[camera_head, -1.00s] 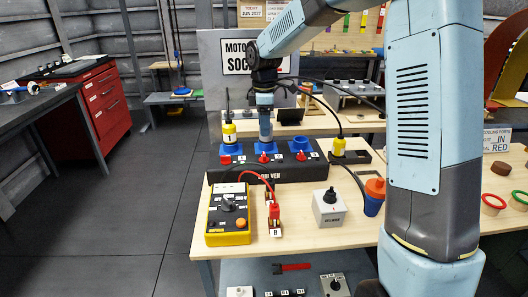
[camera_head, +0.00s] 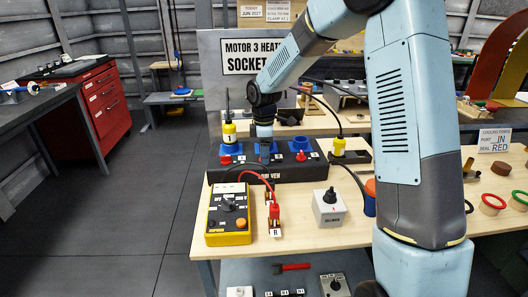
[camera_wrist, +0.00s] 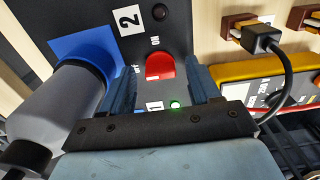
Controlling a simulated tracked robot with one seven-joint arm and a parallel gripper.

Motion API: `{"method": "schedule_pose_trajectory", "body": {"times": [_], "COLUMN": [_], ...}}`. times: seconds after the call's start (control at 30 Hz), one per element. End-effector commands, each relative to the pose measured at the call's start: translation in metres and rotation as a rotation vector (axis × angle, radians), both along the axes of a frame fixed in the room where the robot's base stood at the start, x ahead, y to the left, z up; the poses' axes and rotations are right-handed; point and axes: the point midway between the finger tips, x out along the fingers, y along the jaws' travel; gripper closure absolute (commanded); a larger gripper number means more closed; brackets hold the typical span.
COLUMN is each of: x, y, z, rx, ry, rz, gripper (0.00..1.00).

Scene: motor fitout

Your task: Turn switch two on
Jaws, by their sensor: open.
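The red switch (camera_wrist: 160,67) beside the "2" label (camera_wrist: 130,20) sits on the black panel in the wrist view. "ON" and "OFF" are printed near it; I cannot tell its exact setting. The round lamp (camera_wrist: 158,12) near it is dark. My gripper (camera_wrist: 162,84) is open, its two blue-grey fingers on either side of the red switch with gaps visible; contact is unclear. In the head view my gripper (camera_head: 265,151) is low over the middle of the black socket panel (camera_head: 222,175), hiding the middle switch.
A green lamp (camera_wrist: 175,103) is lit near the "1" label. A grey cylinder (camera_wrist: 62,105) stands close to the left finger. A yellow plug (camera_head: 229,133) stands in the left socket. A yellow meter (camera_head: 229,213) with cables and a grey switch box (camera_head: 329,207) are in front.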

Motion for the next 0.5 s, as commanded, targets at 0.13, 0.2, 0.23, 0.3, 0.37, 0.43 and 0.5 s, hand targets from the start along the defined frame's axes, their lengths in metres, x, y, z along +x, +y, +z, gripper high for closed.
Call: {"method": "schedule_pose_trajectory", "body": {"times": [0.13,0.2,0.23,0.3,0.37,0.43,0.5], "x": [0.0000,0.0000,0.0000,0.0000,0.0000,0.0001,0.0002], "y": [-0.0001,-0.0001,-0.0001,-0.0001,-0.0001,-0.0001,-0.0001], "z": [0.0001,0.0002,0.0002,0.0002,0.0002,0.0003,0.0003], "rx": [0.000,0.000,0.000,0.000,0.000,0.000,0.000], "ry": [0.000,0.000,0.000,0.000,0.000,0.000,0.000], "rz": [0.000,0.000,0.000,0.000,0.000,0.000,0.000], "gripper": [0.46,0.53,0.56,0.62,0.68,0.75,0.81]}}
